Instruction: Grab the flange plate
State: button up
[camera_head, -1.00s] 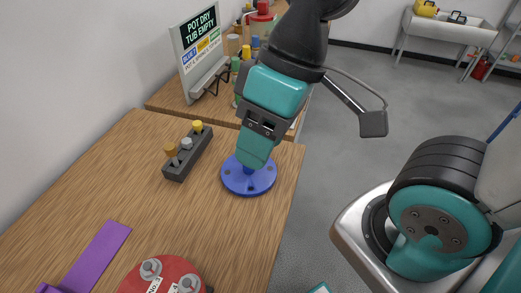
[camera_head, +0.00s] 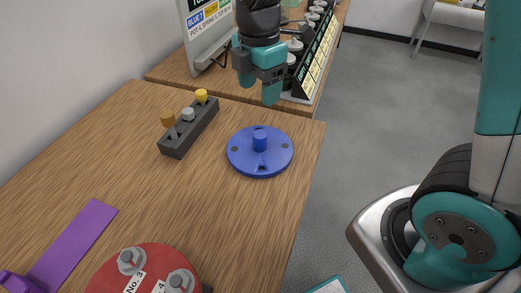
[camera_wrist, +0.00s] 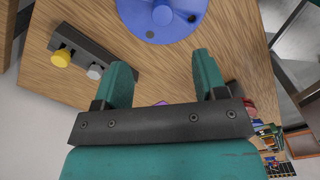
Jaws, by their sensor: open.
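The flange plate is a blue round disc (camera_head: 247,161) with small holes and a short central post, lying flat on the wooden table near its right edge. It also shows at the top of the wrist view (camera_wrist: 185,25), partly cut off by the frame. My gripper (camera_head: 257,92) is open and empty. In the head view it appears above and behind the plate, apart from it. In the wrist view its two teal fingers (camera_wrist: 163,72) are spread, with the plate beyond their tips.
A dark block (camera_head: 190,128) with yellow, grey and brown knobs stands left of the plate. A red disc (camera_head: 150,262) with grey bolts and a purple strip (camera_head: 75,242) lie at the front. A sign (camera_head: 200,35) and a labelled rack (camera_head: 318,55) stand behind.

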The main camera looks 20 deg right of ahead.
aim_at(260, 134)
notch_tip(260, 134, down, 14)
jog(key=shift+s+f+p, duration=0.15)
jog(key=shift+f+p, duration=0.05)
jog(key=shift+p, duration=0.2)
jog(key=shift+r, duration=0.1)
grip_shut()
